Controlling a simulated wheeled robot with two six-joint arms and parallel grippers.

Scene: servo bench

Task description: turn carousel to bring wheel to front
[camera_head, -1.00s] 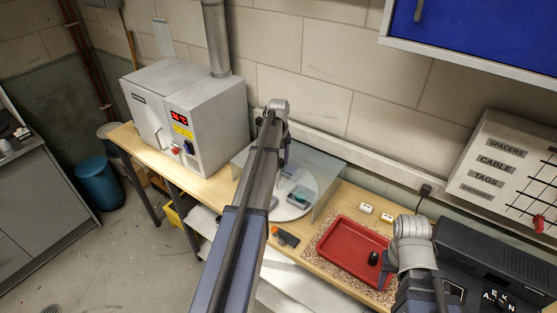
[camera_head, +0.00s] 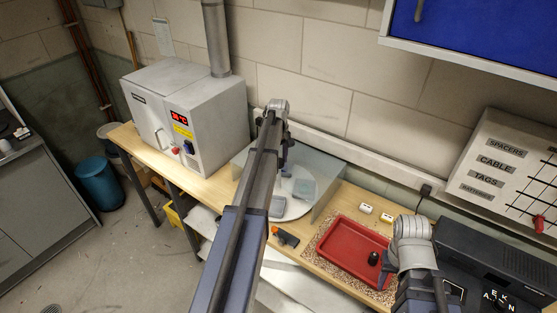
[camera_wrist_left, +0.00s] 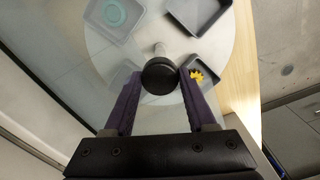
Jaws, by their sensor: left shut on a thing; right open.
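The carousel is a pale round disc (camera_head: 296,211) with grey trays on it, partly under a clear cover on the bench. In the left wrist view the disc (camera_wrist_left: 215,60) carries several trays; one at the upper left holds a teal ring (camera_wrist_left: 118,14), which may be the wheel. A small yellow toothed piece (camera_wrist_left: 196,74) shows beside the right-hand finger. My left gripper (camera_wrist_left: 159,80) is shut on a round black knob (camera_wrist_left: 160,70) on a short post. My right gripper (camera_head: 410,240) is beyond the red tray's right side, open; its fingertips are hard to make out.
A red tray (camera_head: 340,262) holding a black knob-like piece lies on a speckled mat to the right. An orange and black tool (camera_head: 285,237) lies at the bench's front edge. Two small white blocks (camera_head: 365,208) sit behind the tray. A grey oven (camera_head: 205,115) stands at left.

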